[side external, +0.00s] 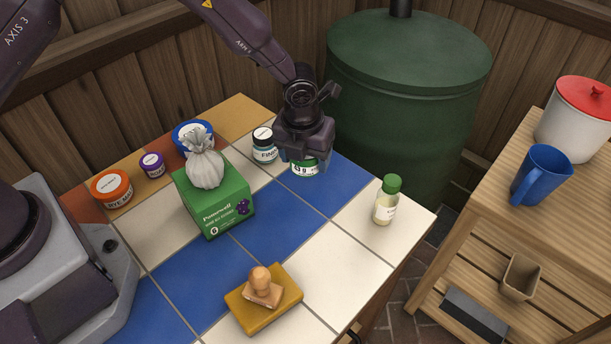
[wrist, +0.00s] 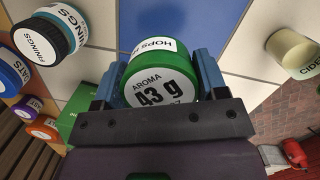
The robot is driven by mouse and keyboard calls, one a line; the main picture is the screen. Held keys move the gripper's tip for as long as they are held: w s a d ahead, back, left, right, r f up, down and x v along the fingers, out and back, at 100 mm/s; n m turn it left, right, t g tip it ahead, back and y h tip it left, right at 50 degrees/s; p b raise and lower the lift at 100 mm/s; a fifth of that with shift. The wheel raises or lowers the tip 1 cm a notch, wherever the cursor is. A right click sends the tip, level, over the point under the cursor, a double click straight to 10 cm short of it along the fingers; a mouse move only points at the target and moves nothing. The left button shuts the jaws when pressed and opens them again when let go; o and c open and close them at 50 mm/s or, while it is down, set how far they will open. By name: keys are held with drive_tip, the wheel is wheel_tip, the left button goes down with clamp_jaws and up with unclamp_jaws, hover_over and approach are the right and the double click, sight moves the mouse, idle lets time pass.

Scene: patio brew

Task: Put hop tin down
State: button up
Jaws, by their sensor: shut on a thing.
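The hop tin (wrist: 160,84) is a round green tin with white labels reading "HOPS" and "AROMA 43 g". In the side external view the hop tin (side external: 309,167) shows just under my gripper (side external: 303,158), over the blue and white tiles at the table's back right. In the wrist view my gripper (wrist: 158,88) has its two blue fingers on opposite sides of the tin and is shut on it. The gripper hides the tin's upper part in the side view. I cannot tell whether its base touches the tiles.
The finings jar (side external: 264,146) stands close left of the hop tin. A green box (side external: 222,206) with a grey sack (side external: 205,165) on it is farther left. A green-capped bottle (side external: 386,203) stands right. A stamp (side external: 262,288) sits front. White and blue tiles between are clear.

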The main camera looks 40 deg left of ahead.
sight(306, 185)
drive_tip(key=shift+f, duration=2.75)
drive_tip(key=shift+f, duration=0.15)
drive_tip(key=o, duration=0.9)
drive_tip(key=shift+o, duration=0.2)
